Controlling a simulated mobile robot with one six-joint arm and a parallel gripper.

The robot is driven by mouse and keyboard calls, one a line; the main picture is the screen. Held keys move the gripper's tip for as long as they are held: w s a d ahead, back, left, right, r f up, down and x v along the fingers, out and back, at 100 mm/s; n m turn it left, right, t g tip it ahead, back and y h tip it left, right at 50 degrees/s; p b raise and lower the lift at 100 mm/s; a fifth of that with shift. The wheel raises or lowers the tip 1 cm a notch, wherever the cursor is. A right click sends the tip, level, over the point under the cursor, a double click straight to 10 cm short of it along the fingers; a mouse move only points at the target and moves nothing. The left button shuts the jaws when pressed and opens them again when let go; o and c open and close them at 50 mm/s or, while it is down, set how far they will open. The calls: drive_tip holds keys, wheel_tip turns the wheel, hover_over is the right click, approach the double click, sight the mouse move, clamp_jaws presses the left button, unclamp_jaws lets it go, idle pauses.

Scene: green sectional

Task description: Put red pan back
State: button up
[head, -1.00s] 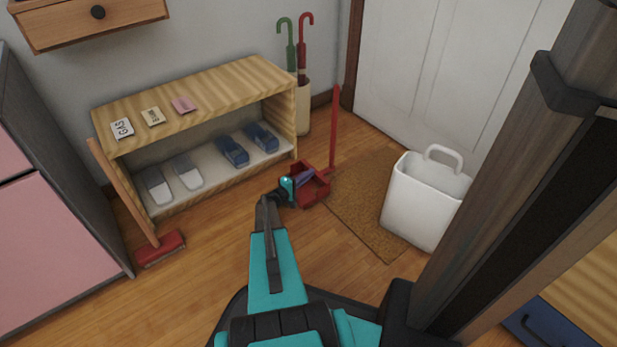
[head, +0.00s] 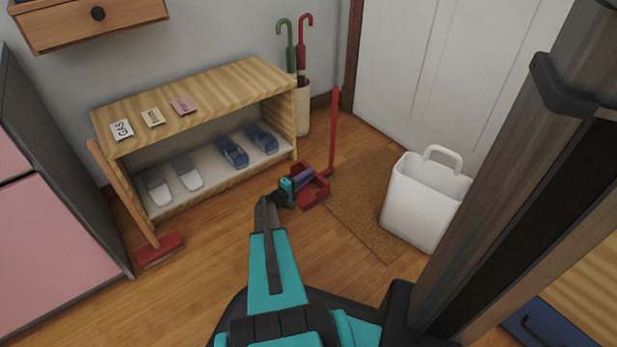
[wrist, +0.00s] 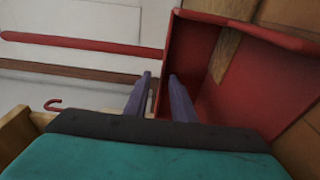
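The red pan (head: 316,194) is a dustpan with a tall upright handle (head: 334,130). It stands on the floor by the right end of the shoe shelf, at the mat's left edge. My gripper (head: 304,178) is at the pan's left side, with its purple fingers reaching over it. In the wrist view the pan (wrist: 205,60) fills the right side. One of its walls runs between my two fingers (wrist: 160,85), with a gap visible beside the left finger. The fingers look apart; firm contact does not show.
A wooden shelf (head: 200,90) with several shoes stands behind. A red-headed broom (head: 160,248) leans at its left end. An umbrella stand (head: 303,112) is by the door. A white bin (head: 424,208) stands on the brown mat (head: 360,215). Bare floor lies left of my arm.

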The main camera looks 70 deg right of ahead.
drive_tip(key=p+v, duration=0.4)
drive_tip(key=v, duration=0.7)
drive_tip(key=shift+r, duration=0.1)
drive_tip(key=shift+w+a, duration=0.2)
drive_tip(key=shift+a, duration=0.2)
